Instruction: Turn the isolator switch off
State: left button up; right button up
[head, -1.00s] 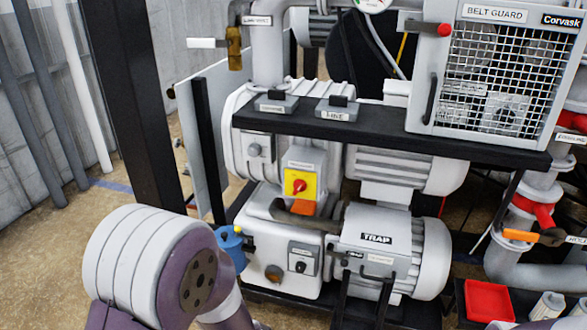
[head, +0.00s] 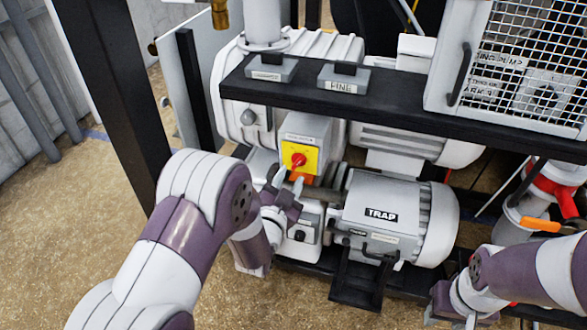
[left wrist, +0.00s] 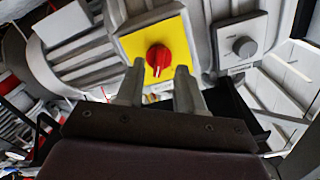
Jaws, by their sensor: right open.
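The isolator switch is a red rotary knob (head: 299,160) on a yellow plate (head: 312,160), on the front of a grey box on the pump. In the left wrist view, the red knob (left wrist: 158,57) shows beyond and between my left fingertips, with a pale mark at its lower edge. My left gripper (head: 288,180) is open just in front of and below the knob; its fingers also show in the left wrist view (left wrist: 160,68). I see no clear contact with the knob. My right gripper (head: 450,318) is low at the lower right, open, away from the switch.
A black shelf (head: 400,108) with small labelled boxes overhangs the switch. The TRAP motor (head: 388,215) stands right of it. A mesh belt guard (head: 535,65) is at upper right. A black post (head: 115,95) stands left. Floor at left is open.

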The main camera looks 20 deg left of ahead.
aim_at(295, 167)
pick_arm(q)
jog(key=shift+w+d+r, duration=0.1)
jog(key=shift+w+r, duration=0.05)
jog(key=shift+w, duration=1.65)
grip_shut()
